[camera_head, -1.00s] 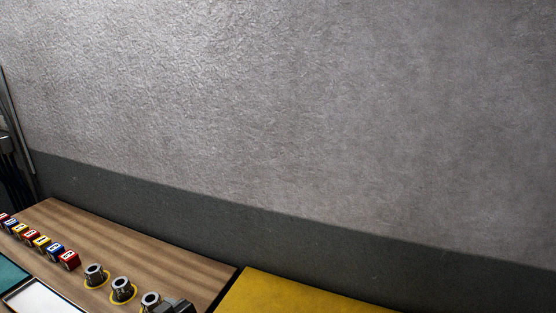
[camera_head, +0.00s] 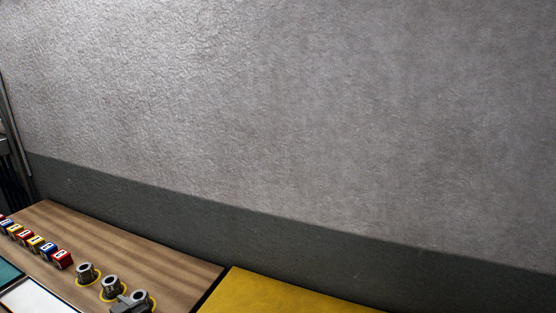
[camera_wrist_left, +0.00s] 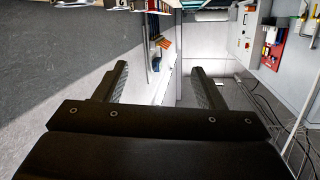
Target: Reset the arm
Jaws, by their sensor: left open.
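In the left wrist view my left gripper (camera_wrist_left: 158,85) is open. Its two black fingers stand wide apart with nothing between them. In the head view a small dark grey part (camera_head: 120,303) shows at the bottom edge, overlapping the nearest metal ring piece (camera_head: 141,298); I cannot tell whether it is a piece of one of my grippers or whether it touches the ring. My right gripper is not recognisable in either view.
A wooden bench (camera_head: 165,256) carries coloured numbered blocks (camera_head: 62,259) and metal ring pieces (camera_head: 85,271) on yellow circles. A white-bottomed tray (camera_head: 36,298) and yellow surface (camera_head: 275,293) flank it. A grey wall (camera_head: 330,120) stands behind. A control cabinet (camera_wrist_left: 246,35) shows at right in the wrist view.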

